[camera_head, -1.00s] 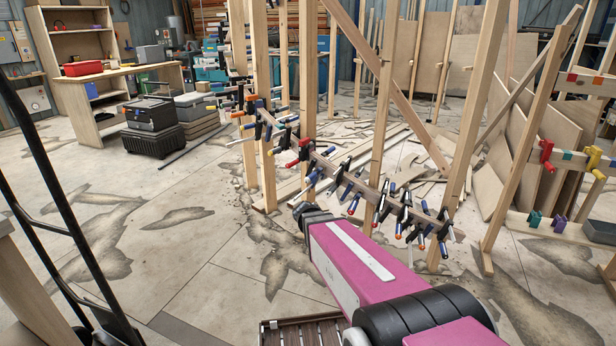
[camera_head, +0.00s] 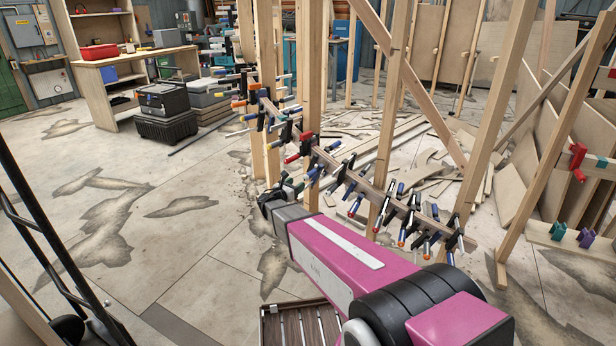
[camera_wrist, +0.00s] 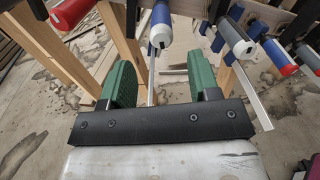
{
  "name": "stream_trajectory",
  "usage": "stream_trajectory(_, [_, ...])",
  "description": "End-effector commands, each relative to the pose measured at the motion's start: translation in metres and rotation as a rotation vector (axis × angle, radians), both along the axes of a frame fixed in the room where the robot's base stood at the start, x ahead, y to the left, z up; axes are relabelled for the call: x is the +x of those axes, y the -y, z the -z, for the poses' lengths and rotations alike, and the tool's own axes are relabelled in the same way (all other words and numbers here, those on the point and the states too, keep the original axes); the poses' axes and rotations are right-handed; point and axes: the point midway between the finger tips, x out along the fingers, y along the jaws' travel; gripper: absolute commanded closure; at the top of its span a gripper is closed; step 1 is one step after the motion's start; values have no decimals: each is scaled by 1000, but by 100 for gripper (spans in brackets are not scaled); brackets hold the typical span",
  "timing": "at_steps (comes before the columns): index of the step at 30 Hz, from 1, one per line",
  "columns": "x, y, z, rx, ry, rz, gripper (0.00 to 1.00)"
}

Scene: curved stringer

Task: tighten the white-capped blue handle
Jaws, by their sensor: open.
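My gripper (camera_wrist: 160,68) shows in the wrist view with two green fingers standing apart, open and empty. A blue handle with a white cap (camera_wrist: 161,28) shows ahead, in line with the gap between the fingertips, its capped end toward me. Its thin metal bar runs down behind the gap. I cannot tell whether the fingertips reach around the handle, but neither clearly touches it. In the head view my gripper (camera_head: 284,192) is small and partly hidden by my arm, close to the left-middle part of the clamp row. I cannot single out the same handle there.
A curved wooden stringer (camera_head: 345,172) carries many clamps between upright posts. In the wrist view, a red handle (camera_wrist: 70,12) is at left and a grey-blue, white-capped handle (camera_wrist: 234,38) at right. Open floor (camera_head: 150,230) lies left. A black hand truck (camera_head: 50,240) stands near left.

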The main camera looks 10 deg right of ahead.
Motion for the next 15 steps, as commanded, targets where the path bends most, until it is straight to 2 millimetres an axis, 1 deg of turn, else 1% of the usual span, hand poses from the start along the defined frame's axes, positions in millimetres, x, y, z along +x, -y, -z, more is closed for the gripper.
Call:
stream_trajectory(1, [8, 7, 0, 1, 1, 2, 44])
stream_trajectory(9, [42, 41, 0, 4, 2, 4, 44])
stream_trajectory(15, [59, 59, 0, 4, 2, 3, 44])
